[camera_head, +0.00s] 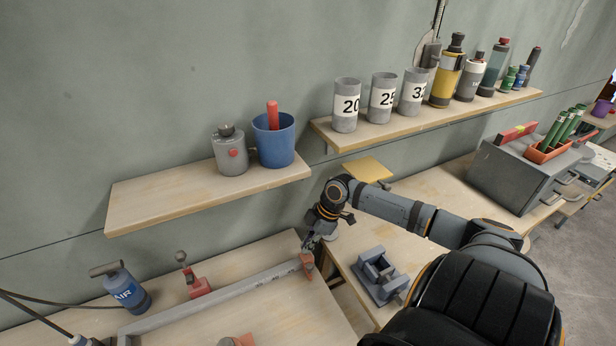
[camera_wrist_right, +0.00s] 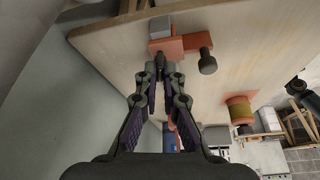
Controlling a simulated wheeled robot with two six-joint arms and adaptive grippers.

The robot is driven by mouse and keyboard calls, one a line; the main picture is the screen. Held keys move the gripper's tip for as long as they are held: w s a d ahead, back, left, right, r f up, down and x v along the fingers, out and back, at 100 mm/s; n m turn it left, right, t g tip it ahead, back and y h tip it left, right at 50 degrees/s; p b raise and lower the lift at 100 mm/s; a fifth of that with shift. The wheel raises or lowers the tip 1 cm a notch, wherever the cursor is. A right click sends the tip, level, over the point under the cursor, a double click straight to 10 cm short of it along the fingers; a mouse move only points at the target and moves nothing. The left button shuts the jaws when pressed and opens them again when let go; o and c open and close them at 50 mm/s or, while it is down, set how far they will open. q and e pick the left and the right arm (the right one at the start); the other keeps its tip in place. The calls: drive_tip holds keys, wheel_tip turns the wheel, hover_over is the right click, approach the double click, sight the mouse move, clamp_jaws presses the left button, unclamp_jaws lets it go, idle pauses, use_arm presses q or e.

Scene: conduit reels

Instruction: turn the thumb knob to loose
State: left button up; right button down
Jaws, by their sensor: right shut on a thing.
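A red stop block (camera_head: 306,263) sits at the right end of a long grey rail (camera_head: 250,282) on the left workbench. In the right wrist view the red block (camera_wrist_right: 168,47) is around the grey rail end (camera_wrist_right: 160,26). A small dark thumb knob (camera_wrist_right: 160,61) sticks out from the block toward my gripper. My right gripper (camera_wrist_right: 160,74) is shut on this knob, with its fingertips close together. In the head view my right gripper (camera_head: 311,243) is just above the red block and hides the knob. My left gripper is not in view.
A red clamp (camera_head: 197,285) with a knob and an AIR bottle (camera_head: 126,290) stand behind the rail. A shelf (camera_head: 210,200) holds a grey canister (camera_head: 230,150) and a blue cup (camera_head: 273,140). A grey vise (camera_head: 378,275) is on the right bench, beyond a gap.

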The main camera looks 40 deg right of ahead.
drive_tip(key=c, duration=1.5)
unclamp_jaws()
